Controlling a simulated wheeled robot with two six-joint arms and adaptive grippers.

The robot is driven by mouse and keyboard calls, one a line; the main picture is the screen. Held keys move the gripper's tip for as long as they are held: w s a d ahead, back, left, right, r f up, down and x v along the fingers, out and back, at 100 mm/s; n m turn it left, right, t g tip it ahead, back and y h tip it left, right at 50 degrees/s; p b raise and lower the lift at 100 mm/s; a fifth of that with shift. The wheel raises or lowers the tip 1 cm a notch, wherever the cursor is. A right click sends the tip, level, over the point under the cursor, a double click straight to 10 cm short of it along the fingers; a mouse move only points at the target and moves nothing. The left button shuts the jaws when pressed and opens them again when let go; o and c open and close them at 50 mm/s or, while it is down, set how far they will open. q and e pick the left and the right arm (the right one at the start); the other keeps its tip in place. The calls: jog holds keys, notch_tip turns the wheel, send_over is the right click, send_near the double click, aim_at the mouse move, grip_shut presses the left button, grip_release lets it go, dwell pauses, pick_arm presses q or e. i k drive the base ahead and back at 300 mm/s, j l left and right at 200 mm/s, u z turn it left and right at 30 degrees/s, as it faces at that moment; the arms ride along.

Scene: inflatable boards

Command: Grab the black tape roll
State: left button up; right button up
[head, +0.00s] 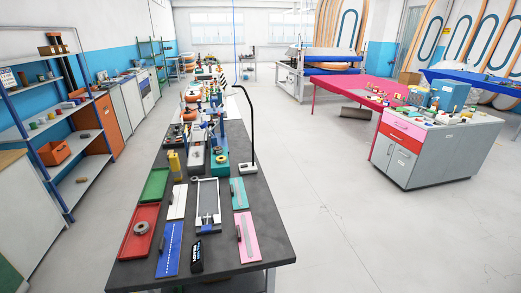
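I cannot pick out the black tape roll for certain at this size. A dark grey ring-shaped roll (142,227) lies flat in the red tray (131,246) at the near left of the long dark table (262,238). Neither of my grippers shows in the head view.
The floor (335,215) to the right is clear.

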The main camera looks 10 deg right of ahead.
aim_at(217, 150)
jog(key=i+j+u, duration=0.15)
jog(key=j+u, duration=0.3)
jog(key=i+j+u, duration=0.25)
jog(key=u, duration=0.2)
jog(key=i+j+u, duration=0.25)
jog(key=u, duration=0.2)
jog(key=i+j+u, duration=0.2)
jog(key=u, duration=0.25)
jog(key=i+j+u, duration=0.2)
jog(key=i, duration=0.35)
jog(key=i+j+u, duration=0.15)
jog(key=i, duration=0.45)
jog(key=i+l+z, duration=0.15)
jog(key=z, duration=0.25)
jog(key=i+z, duration=0.3)
jog(key=z, duration=0.15)
jog(key=i+z, duration=0.25)
jog(key=z, duration=0.15)
jog(key=i+z, duration=0.25)
jog(key=z, duration=0.15)
